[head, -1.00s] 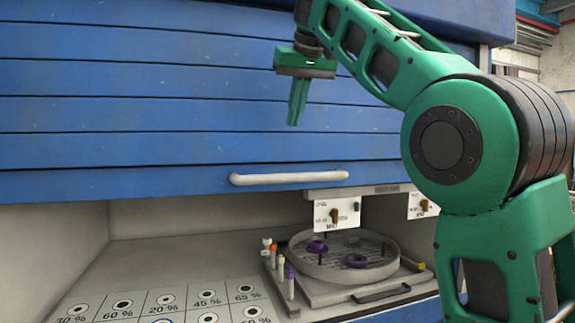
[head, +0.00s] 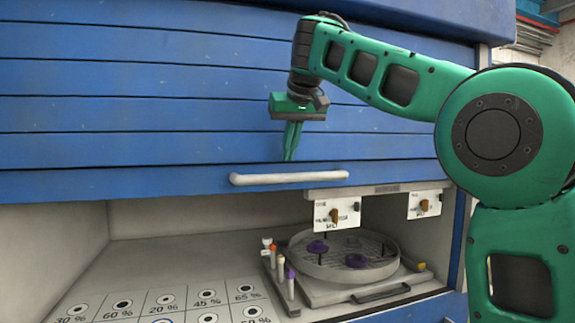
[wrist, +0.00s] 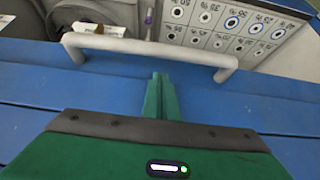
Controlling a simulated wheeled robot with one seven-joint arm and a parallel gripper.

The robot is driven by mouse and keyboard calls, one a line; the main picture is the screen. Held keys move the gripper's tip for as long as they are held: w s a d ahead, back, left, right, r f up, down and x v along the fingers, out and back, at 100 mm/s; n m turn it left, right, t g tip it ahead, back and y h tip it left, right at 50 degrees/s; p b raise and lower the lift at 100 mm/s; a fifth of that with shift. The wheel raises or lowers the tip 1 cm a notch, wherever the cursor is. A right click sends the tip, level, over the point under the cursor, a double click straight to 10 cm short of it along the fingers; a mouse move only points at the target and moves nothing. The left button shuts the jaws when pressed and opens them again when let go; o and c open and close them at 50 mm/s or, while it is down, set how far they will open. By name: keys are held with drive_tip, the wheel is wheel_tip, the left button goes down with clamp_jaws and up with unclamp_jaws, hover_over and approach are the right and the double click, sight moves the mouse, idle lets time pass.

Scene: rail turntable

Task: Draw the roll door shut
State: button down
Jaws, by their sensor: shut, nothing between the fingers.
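The blue slatted roll door (head: 150,130) hangs partly lowered, with an open gap below its bottom slat. A pale bar handle (head: 289,178) is fixed along the lower edge of the door; in the wrist view the handle (wrist: 150,46) lies just beyond the fingertips. My gripper (head: 288,158) points downward in front of the door, a little above the handle. Its fingers (wrist: 158,76) are closed together and empty. I see no contact between fingers and handle.
Inside the bay under the door are a round grey turntable (head: 345,262) with purple pieces, several capped tubes (head: 290,284), hanging white tags (head: 337,216) and a panel of percent-marked circles (head: 165,305). The bay's floor in front of the back wall is partly bare.

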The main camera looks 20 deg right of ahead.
sight(288, 176)
drive_tip(key=shift+s+f, duration=0.15)
drive_tip(key=shift+f, duration=0.4)
drive_tip(key=shift+s+f, duration=0.15)
drive_tip(key=shift+f, duration=0.4)
drive_tip(key=shift+a+f, duration=0.1)
drive_tip(key=shift+f, duration=0.15)
drive_tip(key=shift+a+f, duration=0.1)
